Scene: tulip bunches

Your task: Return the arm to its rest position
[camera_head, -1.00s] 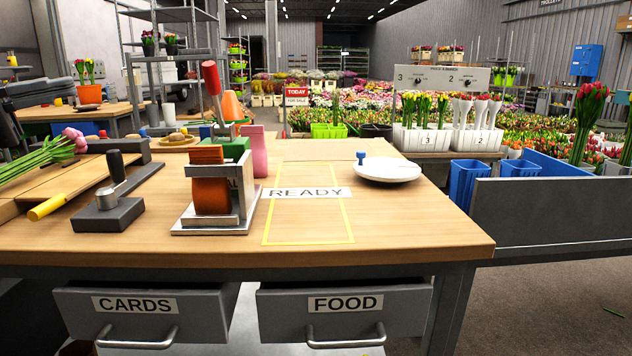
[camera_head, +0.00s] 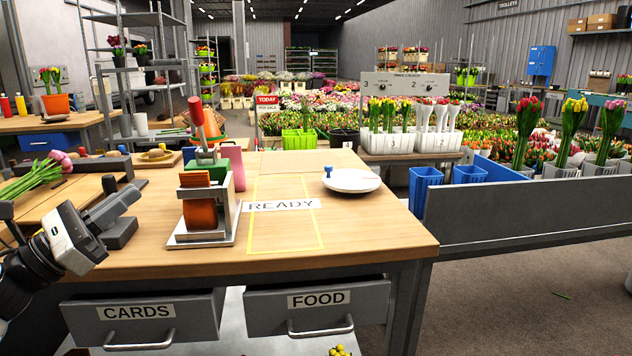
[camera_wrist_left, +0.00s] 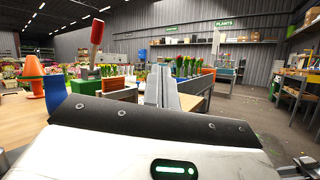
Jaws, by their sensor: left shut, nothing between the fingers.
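My left gripper (camera_head: 122,204) has come in from the left edge of the head view. It is shut and empty, at the left front of the wooden bench (camera_head: 350,228), in front of a dark block tool there. I cannot tell whether it touches anything. In the left wrist view the shut grey fingers (camera_wrist_left: 160,88) point forward above the black palm edge, with the bench at left. My right gripper is out of view.
A metal stand with orange cards (camera_head: 200,208), a red-handled tool (camera_head: 197,112) and a white dish (camera_head: 351,181) stand on the bench. Tulips (camera_head: 42,174) lie at left. Blue buckets (camera_head: 425,188) stand at right. The bench's front right is clear.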

